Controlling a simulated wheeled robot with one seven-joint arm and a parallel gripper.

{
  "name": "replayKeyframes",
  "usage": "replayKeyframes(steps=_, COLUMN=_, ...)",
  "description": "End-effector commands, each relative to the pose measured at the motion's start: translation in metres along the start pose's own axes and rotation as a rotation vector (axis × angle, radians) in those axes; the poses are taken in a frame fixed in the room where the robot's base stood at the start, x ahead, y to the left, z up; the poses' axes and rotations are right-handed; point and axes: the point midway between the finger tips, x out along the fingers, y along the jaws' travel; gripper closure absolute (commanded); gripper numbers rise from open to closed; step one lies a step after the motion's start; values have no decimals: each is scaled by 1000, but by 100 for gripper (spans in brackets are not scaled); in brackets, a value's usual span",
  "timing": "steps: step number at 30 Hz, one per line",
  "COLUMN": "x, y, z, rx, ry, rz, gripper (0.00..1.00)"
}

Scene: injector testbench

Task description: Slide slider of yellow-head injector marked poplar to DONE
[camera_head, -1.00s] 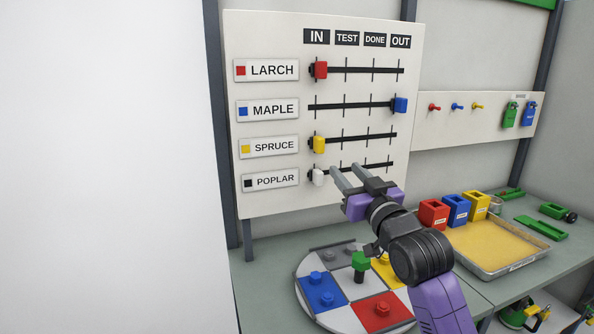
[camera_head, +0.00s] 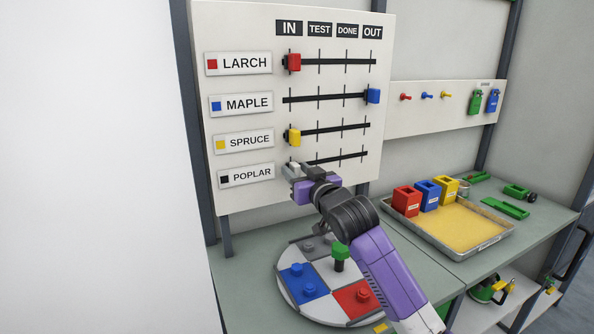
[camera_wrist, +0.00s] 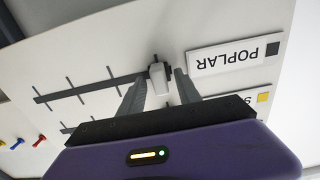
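The poplar row is the lowest on the upright board, with a POPLAR label (camera_head: 247,176) bearing a black square; it also shows upside down in the wrist view (camera_wrist: 235,56). Its white slider (camera_wrist: 158,78) is at the IN end of the poplar rail (camera_head: 342,158). My gripper (camera_head: 296,171) is at that slider. In the wrist view its fingers (camera_wrist: 160,84) are open, one on each side of the slider, with visible gaps. The DONE heading (camera_head: 347,31) is third along the top. My gripper partly hides the slider in the head view.
Above are the red larch slider (camera_head: 294,62) and yellow spruce slider (camera_head: 294,137) at IN, and the blue maple slider (camera_head: 373,96) at OUT. A round plate (camera_head: 318,247) with coloured sectors lies below on the bench. A sand tray (camera_head: 470,226) stands right. The poplar rail looks clear.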

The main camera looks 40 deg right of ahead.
Motion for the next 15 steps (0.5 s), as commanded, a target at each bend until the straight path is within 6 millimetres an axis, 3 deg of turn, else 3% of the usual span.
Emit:
replayKeyframes(steps=8, x=1, y=0, z=0, rx=0, ry=0, rz=-1, gripper=62)
replayKeyframes(steps=13, x=1, y=0, z=0, rx=0, ry=0, rz=-1, gripper=95)
replayKeyframes(steps=15, x=1, y=0, z=0, rx=0, ry=0, rz=0, gripper=100)
